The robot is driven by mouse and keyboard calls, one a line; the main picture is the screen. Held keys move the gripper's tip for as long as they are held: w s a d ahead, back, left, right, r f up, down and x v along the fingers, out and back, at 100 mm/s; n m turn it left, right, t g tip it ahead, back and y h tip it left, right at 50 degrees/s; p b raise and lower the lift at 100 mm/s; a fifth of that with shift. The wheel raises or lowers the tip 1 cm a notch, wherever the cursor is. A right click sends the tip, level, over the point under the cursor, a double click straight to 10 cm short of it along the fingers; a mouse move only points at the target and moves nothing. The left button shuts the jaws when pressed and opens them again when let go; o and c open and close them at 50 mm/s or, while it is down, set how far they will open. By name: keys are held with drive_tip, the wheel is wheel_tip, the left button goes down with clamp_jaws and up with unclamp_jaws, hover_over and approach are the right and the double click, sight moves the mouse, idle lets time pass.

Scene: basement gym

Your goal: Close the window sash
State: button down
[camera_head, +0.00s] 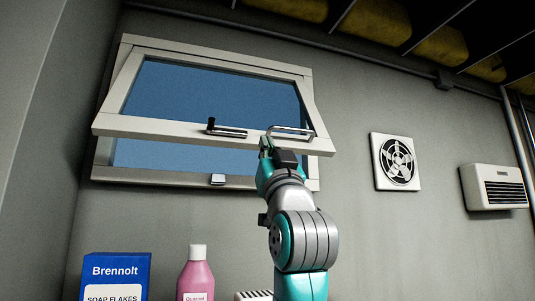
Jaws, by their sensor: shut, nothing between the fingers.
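The white window sash (165,129) is tilted open. It hangs from the top of the white frame (140,178), and its bottom rail stands out from the wall. Blue glass fills it, and blue shows below the rail too. A dark-ended latch handle (227,131) and a metal pull bar (291,131) sit on the bottom rail. A small catch (218,179) is on the frame's sill. My gripper (267,144) is shut and empty at the bottom rail, just below the left end of the pull bar. I cannot tell whether it touches the rail.
A blue soap flakes box (116,270), a pink bottle (196,276) and a partly hidden white item (254,295) stand below the window. A fan vent (397,162) and a white heater (494,187) are on the wall to the right. Bare wall lies between.

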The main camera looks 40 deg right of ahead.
sight(257, 144)
drive_tip(key=w+r, duration=0.1)
drive_tip(key=w, duration=0.1)
drive_tip(key=w+d+r, duration=0.1)
drive_tip(key=w, duration=0.1)
drive_tip(key=w+d+r, duration=0.1)
drive_tip(key=w, duration=0.1)
drive_tip(key=shift+w+r, duration=0.15)
drive_tip(key=shift+r, duration=0.15)
drive_tip(key=shift+w+d+f, duration=0.2)
drive_tip(key=shift+w+f, duration=0.1)
drive_tip(key=shift+w, duration=0.25)
